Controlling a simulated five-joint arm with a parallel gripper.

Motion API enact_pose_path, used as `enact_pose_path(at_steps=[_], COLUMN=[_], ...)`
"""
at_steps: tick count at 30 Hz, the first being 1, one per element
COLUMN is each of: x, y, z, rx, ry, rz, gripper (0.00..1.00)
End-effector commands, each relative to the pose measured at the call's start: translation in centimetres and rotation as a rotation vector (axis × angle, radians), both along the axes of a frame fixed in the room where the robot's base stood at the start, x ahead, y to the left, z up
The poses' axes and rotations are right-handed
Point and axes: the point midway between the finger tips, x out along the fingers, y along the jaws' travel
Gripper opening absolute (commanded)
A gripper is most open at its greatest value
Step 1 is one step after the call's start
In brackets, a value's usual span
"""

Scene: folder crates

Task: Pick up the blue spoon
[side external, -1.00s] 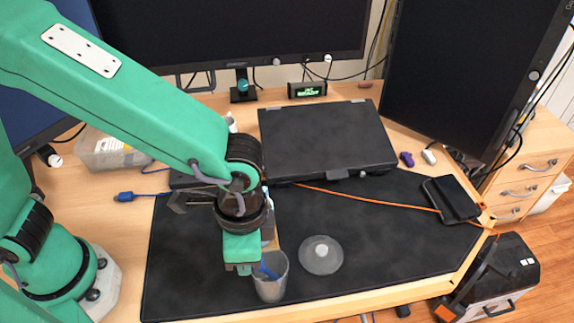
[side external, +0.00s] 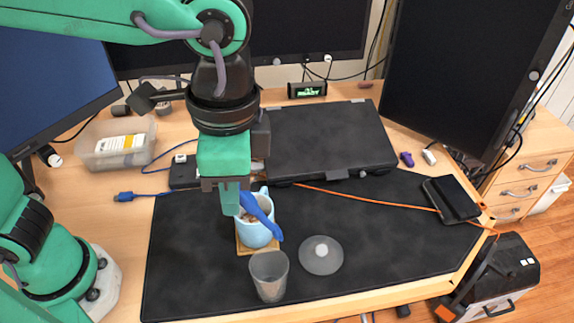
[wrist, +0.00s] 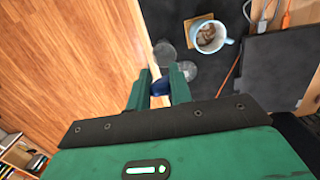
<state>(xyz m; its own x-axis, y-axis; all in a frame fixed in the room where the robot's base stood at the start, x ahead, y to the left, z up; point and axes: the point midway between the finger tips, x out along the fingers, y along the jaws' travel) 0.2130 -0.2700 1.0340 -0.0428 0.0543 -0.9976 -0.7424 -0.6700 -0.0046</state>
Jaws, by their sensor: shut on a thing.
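The blue spoon (side external: 262,213) is in my gripper (side external: 233,203), raised above the desk and tilted. In the side view its lower end hangs in front of a light blue mug (side external: 255,236). My gripper is shut on the spoon's other end. The wrist view shows the blue spoon (wrist: 161,87) between the two green fingers of my gripper (wrist: 160,76), mostly hidden. A grey, see-through cup (side external: 268,278) stands upright at the front of the black mat, with no spoon in it.
The mug stands on a brown coaster (side external: 244,247). A round grey lid (side external: 320,255) lies right of the cup. A black case (side external: 325,140) is behind, with an orange cable (side external: 370,199) crossing the mat (side external: 400,245). The mat's left part is clear.

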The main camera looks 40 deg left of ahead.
Motion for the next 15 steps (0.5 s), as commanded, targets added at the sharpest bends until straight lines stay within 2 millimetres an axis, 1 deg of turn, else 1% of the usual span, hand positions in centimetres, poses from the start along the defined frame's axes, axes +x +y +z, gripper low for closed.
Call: enact_pose_path(at_steps=[1, 5, 15], x=[0.01, 0.0, -0.01], y=[-0.02, 0.01, 0.02], z=[0.43, 0.98, 1.08], rx=[-0.001, 0.0, 0.0], ry=[-0.001, 0.0, 0.0], rz=[0.0, 0.0, 0.0], gripper=[0.0, 0.0, 0.0])
